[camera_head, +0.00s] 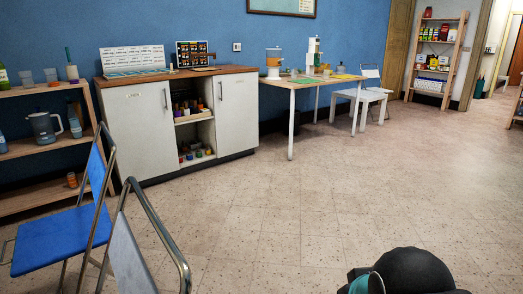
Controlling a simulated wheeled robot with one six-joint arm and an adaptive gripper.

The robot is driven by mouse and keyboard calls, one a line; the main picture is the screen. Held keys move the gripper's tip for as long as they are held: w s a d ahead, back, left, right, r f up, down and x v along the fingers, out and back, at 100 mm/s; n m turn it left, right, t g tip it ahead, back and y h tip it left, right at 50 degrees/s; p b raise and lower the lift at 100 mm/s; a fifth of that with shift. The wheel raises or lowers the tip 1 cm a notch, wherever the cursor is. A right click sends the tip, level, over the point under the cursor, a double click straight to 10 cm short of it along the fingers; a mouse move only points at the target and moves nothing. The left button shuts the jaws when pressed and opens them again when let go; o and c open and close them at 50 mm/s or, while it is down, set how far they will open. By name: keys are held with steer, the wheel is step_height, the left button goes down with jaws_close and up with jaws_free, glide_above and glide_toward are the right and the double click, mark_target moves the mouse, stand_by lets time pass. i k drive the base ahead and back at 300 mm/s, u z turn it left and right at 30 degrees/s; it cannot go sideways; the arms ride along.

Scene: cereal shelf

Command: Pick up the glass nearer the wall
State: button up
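Two greyish glasses stand upright on the top board of the wooden shelf at the far left: one glass (26,79) at left and another glass (50,75) just right of it. The right one sits slightly higher in the picture and looks a little nearer the blue wall. Both are small and stand far from me. A dark rounded part of my arm shows at the bottom right. My gripper's fingers are not in view.
A blue folding chair (60,238) and another chair (128,262) stand before the wooden shelf (40,90). A white cabinet (140,125), a table (300,82) with dispensers and a stocked rack (436,60) line the wall. The middle floor is clear.

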mark_target(293, 72)
steer(key=i, duration=6.25)
steer(key=z, duration=0.05)
